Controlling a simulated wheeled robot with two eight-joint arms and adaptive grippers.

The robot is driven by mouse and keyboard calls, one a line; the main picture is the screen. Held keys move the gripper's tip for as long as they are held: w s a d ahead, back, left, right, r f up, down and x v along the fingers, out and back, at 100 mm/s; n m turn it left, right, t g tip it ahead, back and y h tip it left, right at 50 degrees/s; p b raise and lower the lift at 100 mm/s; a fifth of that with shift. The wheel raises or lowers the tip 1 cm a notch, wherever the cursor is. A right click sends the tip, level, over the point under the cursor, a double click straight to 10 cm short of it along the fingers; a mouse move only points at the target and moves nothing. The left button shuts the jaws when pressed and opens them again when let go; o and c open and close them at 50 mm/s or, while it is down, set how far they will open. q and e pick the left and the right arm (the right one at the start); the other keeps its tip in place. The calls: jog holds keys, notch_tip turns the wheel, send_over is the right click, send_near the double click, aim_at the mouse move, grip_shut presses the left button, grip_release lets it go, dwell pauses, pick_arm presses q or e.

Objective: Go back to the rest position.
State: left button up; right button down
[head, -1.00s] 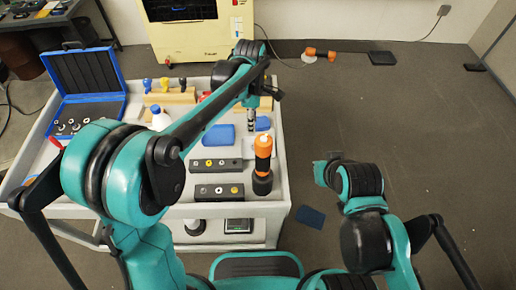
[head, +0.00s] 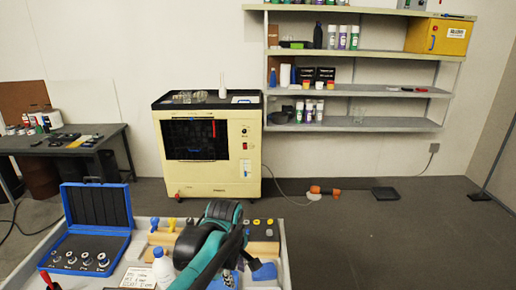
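My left arm comes up from the bottom of the head view, teal and black, over the cart. My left gripper (head: 249,262) seems to be at its right end, small and dark, near a blue item on the cart; its fingers are not clear, and I cannot tell whether it is open or holds anything. My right arm and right gripper are out of the frame.
The cart (head: 30,272) fills the lower left, carrying an open blue case (head: 98,207), a white bottle (head: 163,266) and a wooden holder. Behind it stand a cream machine (head: 247,170), wall shelves (head: 350,125) and a side table (head: 65,145).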

pick_arm(q)
jog(key=s+a+f+m+t, duration=0.2)
jog(key=s+a+m+t, duration=0.3)
jog(key=s+a+m, duration=0.6)
jog(key=s+m, duration=0.1)
jog(key=s, duration=0.2)
jog(key=shift+s+a, duration=0.25)
jog(key=shift+a, duration=0.1)
